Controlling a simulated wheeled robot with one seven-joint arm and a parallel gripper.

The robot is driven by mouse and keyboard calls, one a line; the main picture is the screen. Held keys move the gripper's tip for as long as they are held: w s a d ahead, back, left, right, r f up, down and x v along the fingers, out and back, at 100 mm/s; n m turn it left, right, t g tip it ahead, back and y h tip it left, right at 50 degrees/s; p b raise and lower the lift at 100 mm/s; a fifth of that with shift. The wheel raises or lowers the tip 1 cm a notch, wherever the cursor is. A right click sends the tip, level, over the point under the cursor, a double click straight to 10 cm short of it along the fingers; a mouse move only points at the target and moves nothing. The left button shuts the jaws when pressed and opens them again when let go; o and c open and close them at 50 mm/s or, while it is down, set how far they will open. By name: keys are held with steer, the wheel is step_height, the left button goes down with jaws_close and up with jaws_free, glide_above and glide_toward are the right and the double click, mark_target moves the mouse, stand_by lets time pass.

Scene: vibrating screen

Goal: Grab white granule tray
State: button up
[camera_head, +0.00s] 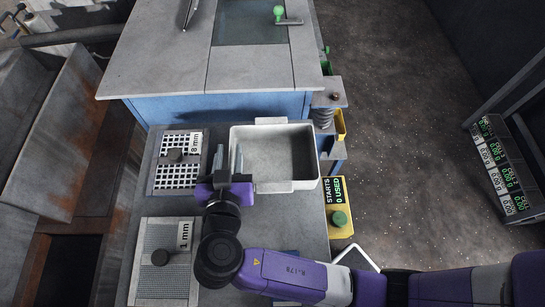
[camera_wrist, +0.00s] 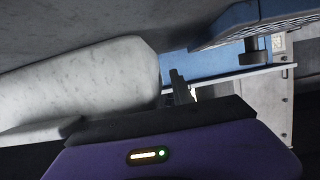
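The white tray (camera_head: 272,148) is a rectangular box with a lip at its far side and another at its near side. It stands on the grey bench, and its inside looks pale grey; I cannot tell whether granules lie in it. My gripper (camera_head: 229,160) is at its left wall, near the near-left corner. The two grey fingers are apart, one left of the wall and one over the inside edge in the picture. I cannot tell whether they touch it. In the wrist view the tray's pale side (camera_wrist: 90,85) fills the left, beside a dark finger (camera_wrist: 180,86).
An 8 mm screen (camera_head: 178,172) lies left of the tray and a 1 mm screen (camera_head: 160,262) nearer. A blue-sided machine (camera_head: 220,106) with a grey top stands behind. A green button (camera_head: 339,218) and starts display are at right, with open floor beyond.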

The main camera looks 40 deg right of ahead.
steer(key=shift+c, duration=0.5)
jaws_close()
stand_by(1.0)
